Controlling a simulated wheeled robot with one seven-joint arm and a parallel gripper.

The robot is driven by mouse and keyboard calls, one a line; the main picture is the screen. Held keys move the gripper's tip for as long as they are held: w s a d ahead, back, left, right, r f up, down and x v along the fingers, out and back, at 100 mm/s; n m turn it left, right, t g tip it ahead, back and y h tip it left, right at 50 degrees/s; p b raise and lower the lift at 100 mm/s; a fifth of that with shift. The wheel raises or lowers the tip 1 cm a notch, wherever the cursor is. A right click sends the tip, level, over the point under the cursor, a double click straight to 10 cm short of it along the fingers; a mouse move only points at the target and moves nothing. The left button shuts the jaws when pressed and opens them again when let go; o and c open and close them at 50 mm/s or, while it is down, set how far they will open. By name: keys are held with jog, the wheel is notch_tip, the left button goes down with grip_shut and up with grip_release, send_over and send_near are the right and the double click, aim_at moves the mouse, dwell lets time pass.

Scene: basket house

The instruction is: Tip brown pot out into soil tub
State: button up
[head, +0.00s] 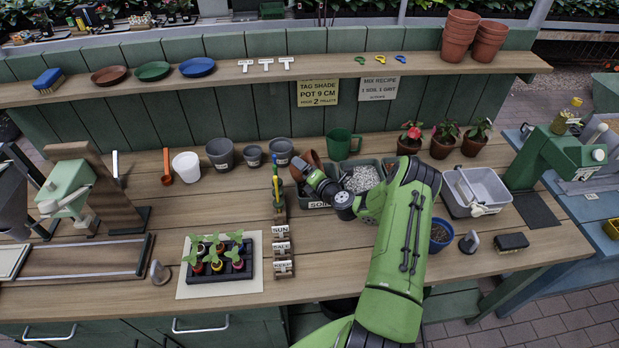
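The brown pot (313,157) is tilted above the left part of the soil tub (319,204), which carries a label starting "SOI". My gripper (301,166) is at the pot and appears shut on it, the pot being held up off the bench. The fingertips are small and partly hidden by the wrist and pot. The pot's inside cannot be made out. My green arm and wrist hide part of the soil tub, and its contents are barely visible.
A tub of pale grit (361,179) adjoins on the right. A marker rack (280,235) and seedling tray (220,264) are to the left. Potted plants (444,139) and a grey basin (477,190) are to the right.

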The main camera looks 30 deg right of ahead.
jog(key=shift+f+m+t, duration=0.1)
jog(key=shift+m+t, duration=0.3)
jog(key=shift+m, duration=0.3)
jog(key=r+m+t+p, duration=0.1)
jog(key=r+m+p, duration=0.1)
jog(key=shift+w+m+t+y, duration=0.1)
jog(key=shift+m+t+y, duration=0.2)
jog(key=shift+a+r+m+t, duration=0.1)
jog(key=shift+r+m+t, duration=0.2)
jog(key=shift+m, duration=0.35)
jog(key=shift+a+r+m+t, duration=0.1)
jog(key=shift+r+m+t, duration=0.1)
jog(key=shift+m+t, duration=0.35)
